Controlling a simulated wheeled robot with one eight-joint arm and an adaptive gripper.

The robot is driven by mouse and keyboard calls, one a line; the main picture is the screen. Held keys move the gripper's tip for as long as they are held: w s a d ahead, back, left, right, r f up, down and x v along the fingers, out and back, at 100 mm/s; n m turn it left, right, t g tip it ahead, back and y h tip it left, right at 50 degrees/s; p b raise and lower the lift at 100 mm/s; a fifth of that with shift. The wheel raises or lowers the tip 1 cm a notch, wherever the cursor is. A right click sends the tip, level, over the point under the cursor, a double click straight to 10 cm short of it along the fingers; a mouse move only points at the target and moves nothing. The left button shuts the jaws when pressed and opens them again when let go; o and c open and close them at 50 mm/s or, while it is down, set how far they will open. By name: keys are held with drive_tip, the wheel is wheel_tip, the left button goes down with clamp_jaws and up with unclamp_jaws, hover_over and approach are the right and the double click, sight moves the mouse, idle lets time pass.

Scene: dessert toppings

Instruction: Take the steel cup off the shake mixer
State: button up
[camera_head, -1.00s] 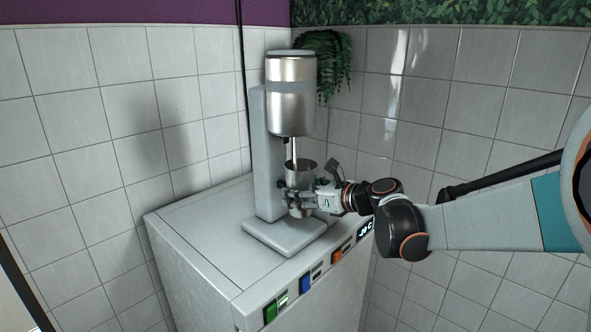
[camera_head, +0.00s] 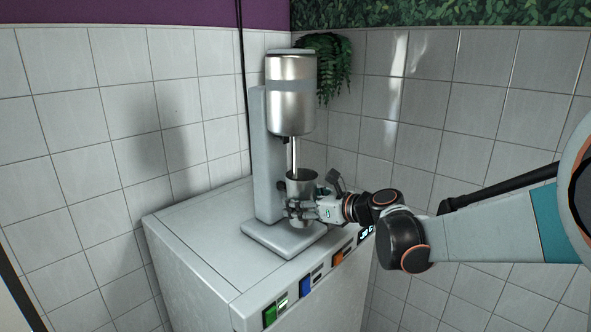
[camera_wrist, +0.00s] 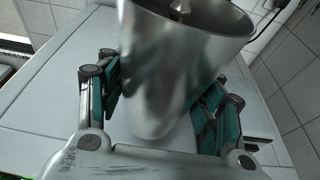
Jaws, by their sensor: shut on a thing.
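The shake mixer (camera_head: 266,150) stands on a white cabinet, with a steel motor head (camera_head: 290,95) and a thin spindle (camera_head: 295,155) pointing down. The steel cup (camera_head: 302,184) is below the head, a little tilted, and the spindle's lower end reaches to its mouth. In the wrist view the cup (camera_wrist: 175,70) fills the middle, and the spindle tip shows inside its mouth. My gripper (camera_head: 300,208) is shut on the cup from the right, with one finger on each side. The cup's underside is above the mixer base (camera_head: 283,240); the exact gap is hard to tell.
The white cabinet (camera_head: 195,240) has coloured switches (camera_head: 306,286) along its front edge. Tiled walls stand close behind and to the right. A hanging plant (camera_head: 328,62) is beside the motor head. The cabinet top left of the mixer is clear.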

drive_tip(key=shift+d+f+b, duration=0.1)
drive_tip(key=shift+f+b, duration=0.9)
drive_tip(key=shift+f, duration=0.4)
drive_tip(key=s+d, duration=0.7)
drive_tip(key=d, duration=0.3)
drive_tip(key=shift+s+r, duration=0.3)
drive_tip(key=shift+s, duration=0.1)
idle(0.7)
drive_tip(key=d+f+m+t+h+b, duration=0.1)
drive_tip(key=d+f+b, duration=0.3)
drive_tip(key=f, duration=0.6)
drive_tip(key=d+f+m+t+h+b, duration=0.2)
drive_tip(key=d+f+b, duration=0.3)
drive_tip(key=f+b, duration=0.4)
drive_tip(key=s+d+f+m+t+h+b, duration=0.1)
drive_tip(key=d+f+m+t+h+b, duration=0.1)
drive_tip(key=d+f+m+h+b, duration=0.2)
wheel_tip(320, 180, down, 8)
drive_tip(key=b, duration=0.3)
drive_tip(key=shift+d+r, duration=0.2)
drive_tip(key=shift+d, duration=0.15)
